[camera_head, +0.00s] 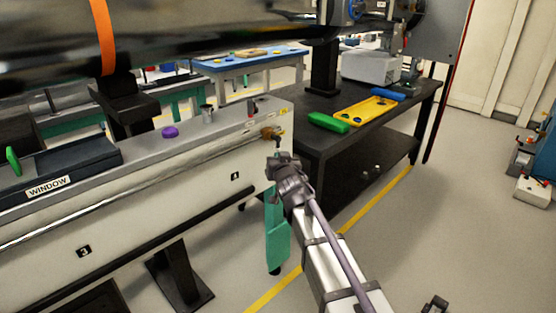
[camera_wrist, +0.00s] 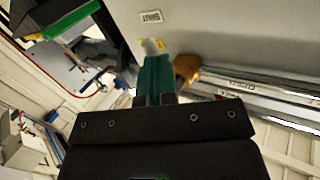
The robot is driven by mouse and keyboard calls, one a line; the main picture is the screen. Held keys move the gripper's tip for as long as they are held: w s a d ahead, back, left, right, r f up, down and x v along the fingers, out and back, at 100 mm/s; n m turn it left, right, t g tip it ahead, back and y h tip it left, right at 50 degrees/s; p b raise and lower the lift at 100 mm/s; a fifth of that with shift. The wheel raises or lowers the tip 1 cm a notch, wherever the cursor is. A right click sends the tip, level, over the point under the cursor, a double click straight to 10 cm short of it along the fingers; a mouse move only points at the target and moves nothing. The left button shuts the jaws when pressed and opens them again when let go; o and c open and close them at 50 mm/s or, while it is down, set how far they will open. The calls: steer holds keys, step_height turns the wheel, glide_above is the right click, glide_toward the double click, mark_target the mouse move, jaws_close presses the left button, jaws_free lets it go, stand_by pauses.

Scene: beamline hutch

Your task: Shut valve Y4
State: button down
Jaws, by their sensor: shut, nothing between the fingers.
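A brown-orange valve handle (camera_head: 267,133) sits on the right end of the white bench front, above the panel marked 4. In the wrist view the handle (camera_wrist: 187,68) is just right of my fingers, beside a metal pipe or rail. My gripper (camera_head: 279,150) is just below and right of the handle in the head view. In the wrist view my gripper (camera_wrist: 151,50) shows teal fingers shut together, with a pale tip and nothing held. A label (camera_wrist: 150,16), apparently reading SHUT, is on the panel beyond the fingertips. I cannot tell whether the fingers touch the handle.
A dark table (camera_head: 310,140) stands right of the bench, with a green box (camera_head: 328,122) and a yellow tray (camera_head: 367,110) on it. A purple knob (camera_head: 170,132) and a metal cup (camera_head: 207,114) are on the bench top.

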steer(key=f+v, duration=0.1)
steer(key=v, duration=1.3)
steer(key=s+d+f+g+h, duration=0.45)
steer(key=d+f+g, duration=0.2)
steer(key=f, duration=0.35)
steer(key=s+d+f+g, duration=0.3)
steer(key=s+d+g, duration=0.15)
steer(key=s, duration=0.25)
steer(key=s+d+f+g, duration=0.3)
steer(key=s+d+g, duration=0.1)
steer(key=s+g, duration=0.25)
step_height(320, 180, up, 30)
steer(key=d+m+t+p, duration=0.1)
steer(key=d+p, duration=0.1)
steer(key=p, duration=2.8)
steer(key=shift+d+r+p, duration=0.25)
steer(key=shift+p, duration=0.05)
